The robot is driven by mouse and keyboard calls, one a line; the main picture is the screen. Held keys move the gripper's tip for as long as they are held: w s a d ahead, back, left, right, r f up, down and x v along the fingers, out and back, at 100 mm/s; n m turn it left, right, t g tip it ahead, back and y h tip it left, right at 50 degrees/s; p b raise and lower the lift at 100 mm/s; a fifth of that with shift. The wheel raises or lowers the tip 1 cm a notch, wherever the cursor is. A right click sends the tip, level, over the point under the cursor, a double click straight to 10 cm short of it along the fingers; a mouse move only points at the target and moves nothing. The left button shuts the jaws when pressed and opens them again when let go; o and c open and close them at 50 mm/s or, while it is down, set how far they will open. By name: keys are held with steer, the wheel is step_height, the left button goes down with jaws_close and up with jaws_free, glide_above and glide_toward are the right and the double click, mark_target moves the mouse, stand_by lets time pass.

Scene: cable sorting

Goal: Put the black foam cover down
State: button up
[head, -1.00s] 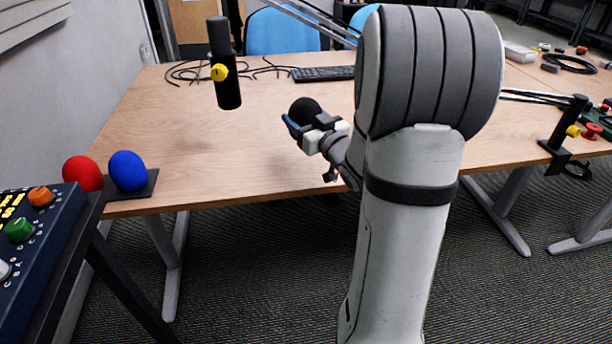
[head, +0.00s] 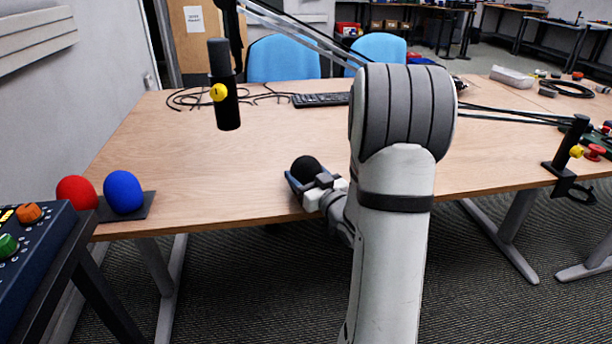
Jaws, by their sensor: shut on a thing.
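The black foam cover (head: 305,168) is a round dark ball in the head view, near the table's front edge. My gripper (head: 304,182) is shut on it from the near side. The cover is low over the wooden table (head: 220,170); I cannot tell whether it touches the top. The cover's lower part is hidden by the fingers.
A red foam cover (head: 77,193) and a blue one (head: 123,192) sit on a dark holder (head: 148,206) at the table's left front corner. A black microphone (head: 226,92) hangs above the table. Cables and a keyboard (head: 321,99) lie at the back. The left middle is clear.

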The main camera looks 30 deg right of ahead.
steer(key=shift+f+b, duration=0.25)
steer(key=shift+b, duration=0.05)
steer(key=o, duration=1)
steer(key=shift+c, duration=0.2)
steer(key=shift+r, duration=0.15)
steer(key=shift+r+p, duration=0.25)
steer(key=shift+p, duration=0.2)
steer(key=s, duration=0.2)
steer(key=s+f+b, duration=0.1)
steer(key=s, duration=0.1)
steer(key=s+d, duration=0.1)
steer(key=s, duration=0.1)
steer(key=shift+s+f, duration=0.2)
steer(key=s+b, duration=0.2)
steer(key=b, duration=0.3)
steer(key=s+b, duration=0.3)
steer(key=b, duration=0.2)
steer(key=shift+s+d, duration=0.2)
steer(key=shift+s, duration=0.05)
steer(key=shift+r, duration=0.1)
